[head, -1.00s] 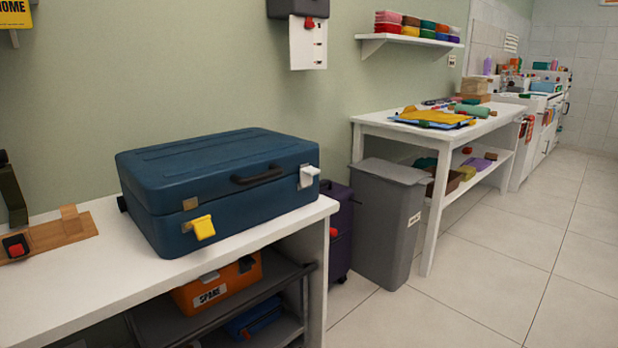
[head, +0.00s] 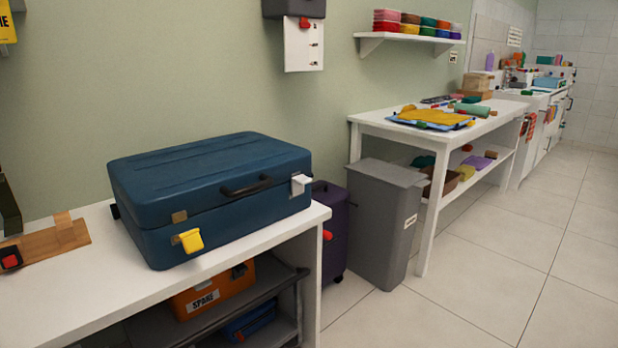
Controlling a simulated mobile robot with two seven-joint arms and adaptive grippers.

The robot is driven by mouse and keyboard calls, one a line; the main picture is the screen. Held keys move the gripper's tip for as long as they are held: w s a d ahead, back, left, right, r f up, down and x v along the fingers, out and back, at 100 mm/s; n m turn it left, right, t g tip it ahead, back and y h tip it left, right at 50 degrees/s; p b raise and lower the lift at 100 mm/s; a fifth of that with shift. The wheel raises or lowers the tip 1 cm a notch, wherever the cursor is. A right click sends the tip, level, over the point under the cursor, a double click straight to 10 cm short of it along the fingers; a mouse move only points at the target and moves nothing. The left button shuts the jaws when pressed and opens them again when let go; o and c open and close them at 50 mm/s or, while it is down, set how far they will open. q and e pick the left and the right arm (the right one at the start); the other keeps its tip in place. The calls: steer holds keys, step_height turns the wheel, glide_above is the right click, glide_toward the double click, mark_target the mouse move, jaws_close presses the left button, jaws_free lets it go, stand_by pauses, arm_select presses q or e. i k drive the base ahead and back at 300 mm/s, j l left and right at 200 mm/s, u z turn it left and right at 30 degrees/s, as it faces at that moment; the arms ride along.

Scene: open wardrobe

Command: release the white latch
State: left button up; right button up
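The white latch (head: 300,184) sits at the front right end of a closed dark blue suitcase (head: 215,212), across the seam of its lid. A yellow latch (head: 191,241) hangs on the front left of the same suitcase. A dark handle (head: 246,187) lies between the two latches. The suitcase rests flat on a white bench (head: 100,287). Neither of my grippers shows in the head view.
A purple suitcase (head: 331,215) and a grey bin (head: 383,225) stand on the floor right of the bench. An orange case (head: 212,292) lies on the shelf below. A wooden board with a red-buttoned item (head: 12,257) lies at the left. The floor at the right is clear.

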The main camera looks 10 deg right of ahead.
mark_target(299, 183)
steer(key=i+l+u, duration=0.1)
steer(key=l, duration=0.55)
steer(key=i+l, duration=0.2)
steer(key=l, duration=0.45)
steer(key=i+l+u, duration=0.15)
steer(key=l, duration=0.5)
steer(key=i+l+u, duration=0.1)
steer(key=l, duration=1.25)
steer(key=i+u, duration=0.05)
steer(key=i, duration=0.05)
